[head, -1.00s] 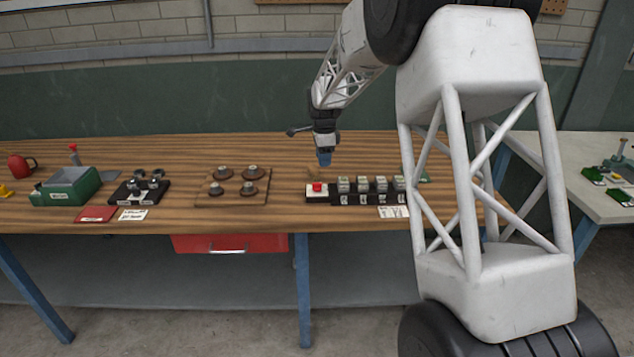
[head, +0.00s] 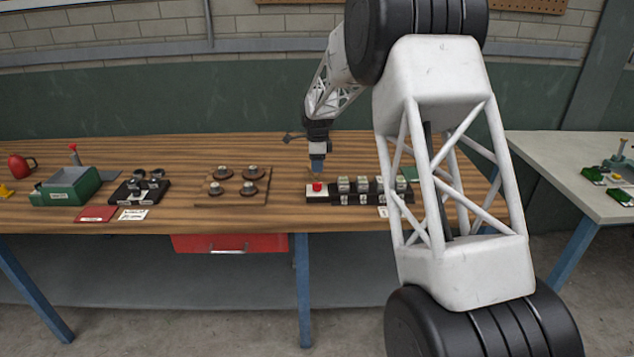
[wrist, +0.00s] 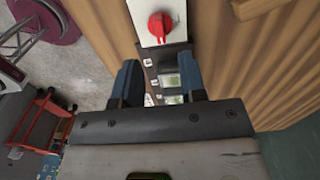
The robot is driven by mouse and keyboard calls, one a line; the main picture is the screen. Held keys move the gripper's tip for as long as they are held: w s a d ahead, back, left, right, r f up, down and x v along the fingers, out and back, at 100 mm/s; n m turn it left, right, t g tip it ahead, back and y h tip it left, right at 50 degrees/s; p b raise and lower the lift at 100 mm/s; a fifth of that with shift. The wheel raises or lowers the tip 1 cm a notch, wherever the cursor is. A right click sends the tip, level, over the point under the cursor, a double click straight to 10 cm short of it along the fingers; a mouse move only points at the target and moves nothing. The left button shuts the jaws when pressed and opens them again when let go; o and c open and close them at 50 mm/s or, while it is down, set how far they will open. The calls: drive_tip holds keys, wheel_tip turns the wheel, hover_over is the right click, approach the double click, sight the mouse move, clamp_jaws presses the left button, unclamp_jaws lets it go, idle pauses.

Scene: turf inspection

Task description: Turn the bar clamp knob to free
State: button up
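A red knob (head: 317,187) sits on a white block (head: 312,196) at the left end of a black bar (head: 350,198) that carries several grey-topped pieces. In the wrist view the red knob (wrist: 160,26) shows a raised grip ridge on its white plate (wrist: 140,30). My gripper (head: 317,166) is above the bench just over and behind the knob. In the wrist view my gripper (wrist: 158,78) has its two blue fingers apart, with nothing held between them. The knob is beyond the fingertips, not touched. Part of the bar and its pieces show between the fingers.
Left of the bar are a brown board (head: 210,201) with several round knobs, a black block (head: 128,199), and a green box (head: 66,188). Bare wood (head: 288,180) lies between board and bar.

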sight(317, 183)
drive_tip(key=shift+f, duration=3.55)
drive_tip(key=shift+c, duration=0.4)
clamp_jaws()
